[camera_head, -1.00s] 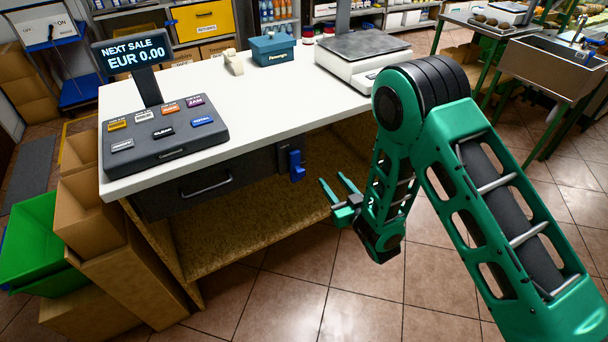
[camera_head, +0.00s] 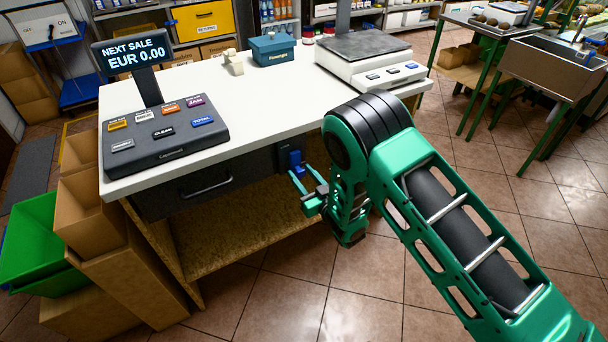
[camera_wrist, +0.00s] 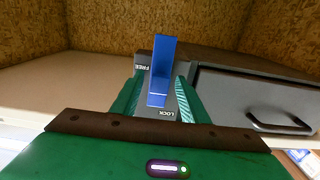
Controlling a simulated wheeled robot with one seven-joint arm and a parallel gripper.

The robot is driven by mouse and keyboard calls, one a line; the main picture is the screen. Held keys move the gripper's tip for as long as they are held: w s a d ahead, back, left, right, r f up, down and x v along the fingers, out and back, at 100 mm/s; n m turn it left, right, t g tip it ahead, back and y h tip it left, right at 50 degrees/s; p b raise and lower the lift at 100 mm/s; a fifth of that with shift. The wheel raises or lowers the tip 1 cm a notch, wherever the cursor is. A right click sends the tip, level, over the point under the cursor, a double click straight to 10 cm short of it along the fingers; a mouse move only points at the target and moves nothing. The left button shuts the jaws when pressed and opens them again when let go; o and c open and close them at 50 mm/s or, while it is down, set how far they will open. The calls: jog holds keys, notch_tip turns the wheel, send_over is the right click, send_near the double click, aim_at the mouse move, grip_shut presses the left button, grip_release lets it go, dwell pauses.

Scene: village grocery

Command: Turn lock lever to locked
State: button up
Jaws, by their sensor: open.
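The blue lock lever (camera_head: 296,160) is on a dark plate below the counter's front edge, right of the drawer. In the wrist view the lever (camera_wrist: 163,62) stands between my two green fingers, with gaps showing on both sides. The FREE label (camera_wrist: 142,67) is left of the lever and the LOCK label (camera_wrist: 172,113) is below it, both upside down or tilted. I cannot tell which label the lever is set to. My gripper (camera_head: 299,171) is open at the lever and holds nothing; it also shows in the wrist view (camera_wrist: 156,98).
The dark drawer (camera_head: 190,190) with its handle (camera_wrist: 280,122) is beside the lever. The white counter top (camera_head: 265,100) is just above my gripper and carries a till (camera_head: 165,135) and a scale (camera_head: 365,60). The shelf space (camera_head: 235,225) under the counter is empty.

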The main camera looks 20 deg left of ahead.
jog(key=shift+w+a, duration=0.25)
jog(key=shift+a, duration=0.1)
